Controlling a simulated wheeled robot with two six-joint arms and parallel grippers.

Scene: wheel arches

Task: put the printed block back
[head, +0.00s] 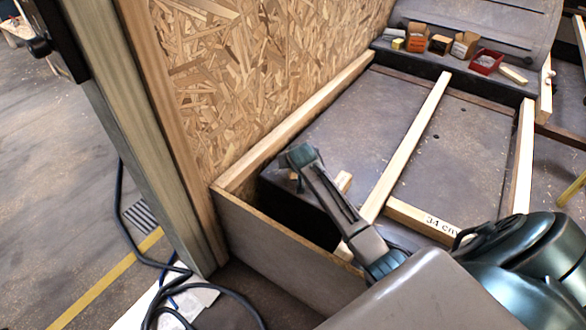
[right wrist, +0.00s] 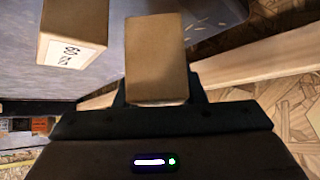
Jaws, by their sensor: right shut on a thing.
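My right gripper (head: 297,165) is over the near left part of the wood-framed bay, close to the chipboard wall. In the right wrist view it is shut on a plain-looking brown wooden block (right wrist: 157,55), held between both fingers; no print shows on the side I see. Another wooden block (right wrist: 70,28) with a white label reading about "60 cm" is to the left of it in that view, apart from the held one. A small wooden block (head: 343,181) shows just right of my gripper in the head view. My left gripper is not in view.
A wooden bar marked "34 cm" (head: 422,220) and a long wooden strip (head: 412,135) cross the bay. The chipboard wall (head: 240,80) rises at left. Small boxes (head: 440,44) and a red tray (head: 486,62) stand at the back.

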